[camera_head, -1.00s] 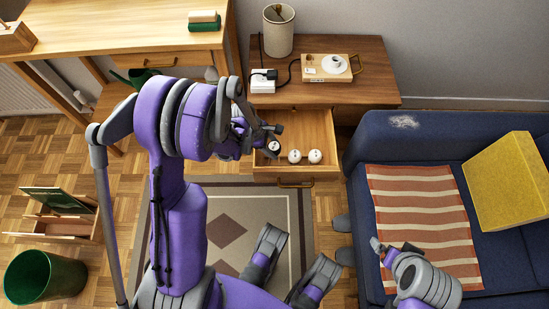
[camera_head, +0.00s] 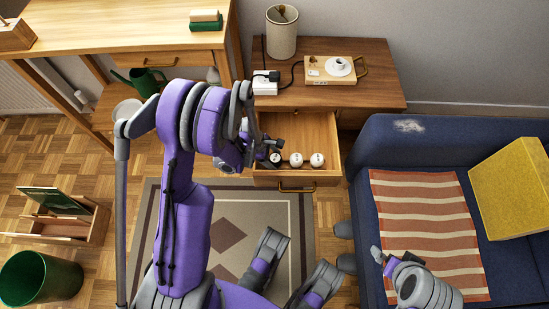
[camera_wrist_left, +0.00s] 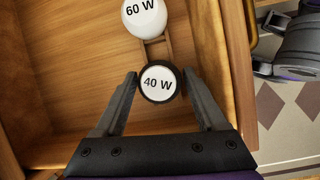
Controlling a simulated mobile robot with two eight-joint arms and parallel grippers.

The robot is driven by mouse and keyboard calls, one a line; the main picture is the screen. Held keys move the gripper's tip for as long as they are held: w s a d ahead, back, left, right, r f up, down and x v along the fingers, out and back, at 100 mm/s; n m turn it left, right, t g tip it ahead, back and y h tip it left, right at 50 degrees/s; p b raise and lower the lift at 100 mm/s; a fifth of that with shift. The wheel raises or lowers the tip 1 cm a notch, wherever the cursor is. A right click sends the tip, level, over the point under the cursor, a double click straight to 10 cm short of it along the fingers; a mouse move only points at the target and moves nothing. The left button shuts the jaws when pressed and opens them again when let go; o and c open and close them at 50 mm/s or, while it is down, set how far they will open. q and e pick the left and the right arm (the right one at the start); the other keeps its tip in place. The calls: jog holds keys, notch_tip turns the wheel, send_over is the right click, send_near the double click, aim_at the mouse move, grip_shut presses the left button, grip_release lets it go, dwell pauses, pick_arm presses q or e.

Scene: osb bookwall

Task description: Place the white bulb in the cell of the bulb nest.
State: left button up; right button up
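A bulb with a white face marked 40 W and a dark rim (camera_wrist_left: 158,83) sits between the fingertips of my left gripper (camera_wrist_left: 160,78) in the left wrist view. The fingers bear on its two sides. In the head view my left gripper (camera_head: 272,146) is over the front left of the open drawer, and this bulb (camera_head: 275,158) stands in line with two white bulbs (camera_head: 296,159). One of these, marked 60 W (camera_wrist_left: 144,17), shows in the wrist view. A wooden strip (camera_wrist_left: 155,48), possibly the nest, runs between them. The cell under the held bulb is hidden. My right gripper (camera_head: 378,254) is over the sofa.
The back of the drawer is empty. A blue sofa (camera_head: 385,145) stands right.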

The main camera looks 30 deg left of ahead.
pick_arm(q)
jog(key=shift+o, duration=0.9)
jog(key=shift+r, duration=0.2)
jog(key=p+v, duration=0.3)
jog(key=v, duration=0.9)
jog(key=s+d+r+m+t+y, duration=0.1)
jog(key=s+d+r+m, duration=0.4)
jog(key=m, duration=0.6)
jog(key=s+d+r+m+y, duration=0.3)
jog(key=s+d+r+m, duration=0.3)
jog(key=m, duration=0.5)
jog(key=s+r, duration=0.2)
jog(key=s, duration=0.1)
jog(key=shift+r+m+t, duration=0.3)
jog(key=shift+r+t, duration=0.1)
